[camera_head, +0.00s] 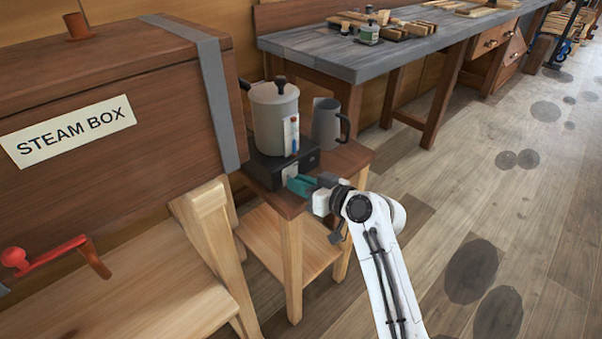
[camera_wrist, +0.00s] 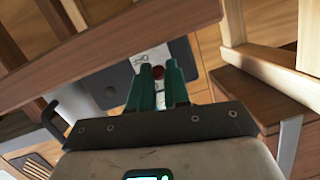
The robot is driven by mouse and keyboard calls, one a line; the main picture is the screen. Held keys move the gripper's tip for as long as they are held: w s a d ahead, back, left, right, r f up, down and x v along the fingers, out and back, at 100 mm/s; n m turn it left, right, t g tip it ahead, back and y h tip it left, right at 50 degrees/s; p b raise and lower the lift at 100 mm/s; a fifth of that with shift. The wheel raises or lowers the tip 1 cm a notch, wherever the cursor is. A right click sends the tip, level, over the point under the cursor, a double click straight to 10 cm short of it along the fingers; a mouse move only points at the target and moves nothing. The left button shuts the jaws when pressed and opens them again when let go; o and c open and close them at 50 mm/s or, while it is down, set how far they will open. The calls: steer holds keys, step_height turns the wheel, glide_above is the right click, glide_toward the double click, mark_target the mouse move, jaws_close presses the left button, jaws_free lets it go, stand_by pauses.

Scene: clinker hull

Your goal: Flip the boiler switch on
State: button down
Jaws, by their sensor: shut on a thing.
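The boiler is a pale grey pot (camera_head: 275,115) with a dark lid knob, standing on a black base (camera_head: 303,160) on a small wooden table. A white plate with small markings is on the front of the base; it also shows in the wrist view (camera_wrist: 147,58). A small red switch (camera_wrist: 158,72) sits on this plate between my fingertips. My gripper (camera_head: 299,186) has green fingers at the front of the base. In the wrist view my gripper (camera_wrist: 158,76) is shut on the red switch. The fingers hide part of the switch, and its position cannot be read.
A grey mug (camera_head: 326,124) stands just right of the boiler on the small table (camera_head: 345,158). The wooden steam box (camera_head: 110,100) is close on the left, with a red crank handle (camera_head: 45,262). A long workbench (camera_head: 400,45) stands behind.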

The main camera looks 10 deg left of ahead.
step_height(320, 180, up, 2)
steer(key=g+h+p, duration=0.2)
steer(key=h+p, duration=0.1)
steer(key=p, duration=0.3)
steer(key=shift+w+a+r+p, duration=0.1)
steer(key=shift+r+p, duration=0.05)
steer(key=shift+p, duration=0.15)
steer(key=shift+w+a+r+g+h+p, duration=0.1)
steer(key=shift+g+h+p, duration=0.4)
steer(key=shift+h+p, duration=0.2)
steer(key=shift+w+a+r+g+h+p, duration=0.1)
steer(key=shift+g+h+p, duration=0.4)
steer(key=shift+h+p, duration=0.15)
steer(key=c, duration=1.2)
jaws_free()
steer(key=p+v, duration=0.1)
steer(key=v, duration=0.9)
steer(key=shift+d+r, duration=0.15)
steer(key=shift+r, duration=0.15)
steer(key=shift+s, duration=0.1)
